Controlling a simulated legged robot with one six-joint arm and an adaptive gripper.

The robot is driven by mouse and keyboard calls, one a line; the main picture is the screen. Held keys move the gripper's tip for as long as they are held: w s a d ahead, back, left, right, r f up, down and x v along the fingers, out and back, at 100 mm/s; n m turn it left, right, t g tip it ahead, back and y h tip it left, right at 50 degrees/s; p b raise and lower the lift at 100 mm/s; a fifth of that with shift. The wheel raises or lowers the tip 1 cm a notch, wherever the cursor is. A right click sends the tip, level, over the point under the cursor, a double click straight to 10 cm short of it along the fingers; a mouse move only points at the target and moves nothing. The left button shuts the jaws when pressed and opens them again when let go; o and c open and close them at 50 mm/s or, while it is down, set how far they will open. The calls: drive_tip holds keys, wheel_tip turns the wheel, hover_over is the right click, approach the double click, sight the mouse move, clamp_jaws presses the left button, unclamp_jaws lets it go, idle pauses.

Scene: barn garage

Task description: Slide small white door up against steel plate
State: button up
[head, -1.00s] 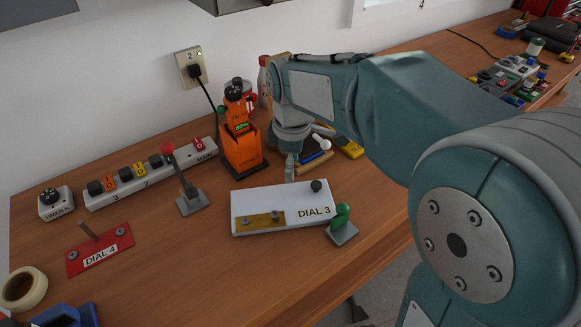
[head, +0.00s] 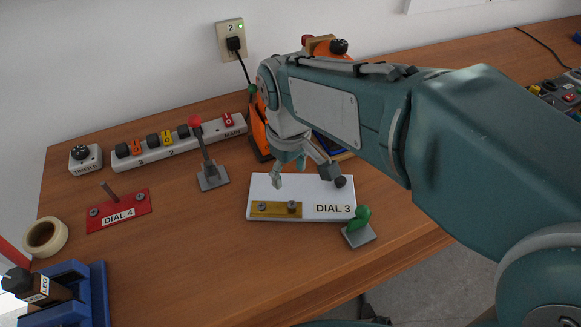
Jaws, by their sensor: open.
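A flat white panel labelled DIAL 3 (head: 300,194) lies on the wooden table. It has a brass strip (head: 276,209) with two bolts at its front left and a black knob (head: 340,181) at its right. It is the only white, door-like piece I see; I cannot tell whether it is the small white door. I cannot make out a steel plate. My gripper (head: 305,176) is open over the panel's back part, one finger left of middle and the other close to the knob. I cannot tell whether it touches either.
A green-handled lever (head: 360,222) stands at the panel's front right corner. A red-knobbed lever (head: 208,160) stands to its left. An orange device (head: 259,130) is behind, partly hidden by my arm. A power strip (head: 180,142) and red DIAL 4 plate (head: 119,209) lie left. The front-middle table is clear.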

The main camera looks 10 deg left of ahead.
sight(292, 204)
drive_tip(key=f, duration=1)
drive_tip(key=shift+d+f, duration=0.2)
drive_tip(key=shift+f, duration=0.15)
drive_tip(key=shift+d, duration=0.1)
clamp_jaws()
